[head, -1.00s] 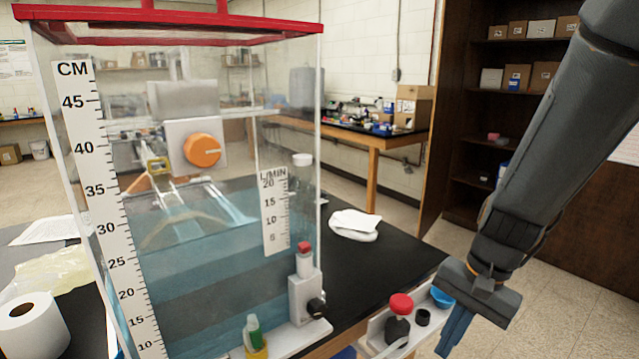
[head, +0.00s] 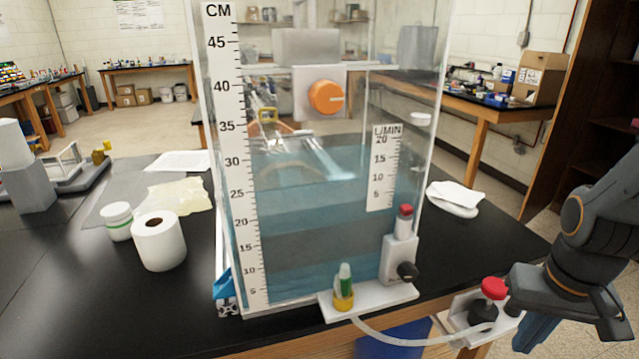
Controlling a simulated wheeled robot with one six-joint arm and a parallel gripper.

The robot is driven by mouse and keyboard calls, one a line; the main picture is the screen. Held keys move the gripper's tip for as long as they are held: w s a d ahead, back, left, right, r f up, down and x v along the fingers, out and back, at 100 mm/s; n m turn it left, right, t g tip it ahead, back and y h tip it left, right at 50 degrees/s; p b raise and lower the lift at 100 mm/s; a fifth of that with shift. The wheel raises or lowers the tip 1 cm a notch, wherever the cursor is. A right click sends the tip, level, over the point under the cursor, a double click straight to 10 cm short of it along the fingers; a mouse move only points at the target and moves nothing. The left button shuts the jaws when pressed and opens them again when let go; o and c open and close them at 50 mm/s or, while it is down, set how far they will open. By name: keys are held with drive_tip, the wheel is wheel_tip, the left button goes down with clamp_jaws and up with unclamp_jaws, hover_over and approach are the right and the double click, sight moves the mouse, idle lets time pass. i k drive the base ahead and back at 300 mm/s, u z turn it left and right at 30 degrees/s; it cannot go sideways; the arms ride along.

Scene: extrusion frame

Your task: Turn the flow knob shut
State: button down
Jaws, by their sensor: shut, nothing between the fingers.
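An orange round knob (head: 326,97) with a pale pointer line is mounted on a white plate (head: 304,104) at the upper part of the clear water tank (head: 320,215). Its line points right. I cannot tell from labels which knob is the flow knob. My gripper (head: 532,336) is at the lower right, fingers pointing down, shut and empty. It is apart from both knobs, and its fingers are partly hidden by its body.
A red-capped black fitting (head: 489,304) on a white bracket stands close left of my gripper. A pale hose (head: 400,340) runs to it from the tank's base. A paper roll (head: 159,240) and a white jar (head: 117,221) stand left of the tank. A white cloth (head: 455,197) lies behind right.

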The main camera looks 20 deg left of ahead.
sight(406, 270)
drive_tip(key=u, duration=0.65)
drive_tip(key=k, duration=0.45)
drive_tip(key=u, duration=0.55)
drive_tip(key=i, duration=0.5)
drive_tip(key=z, duration=0.65)
drive_tip(key=k, duration=0.95)
drive_tip(key=u, duration=0.6)
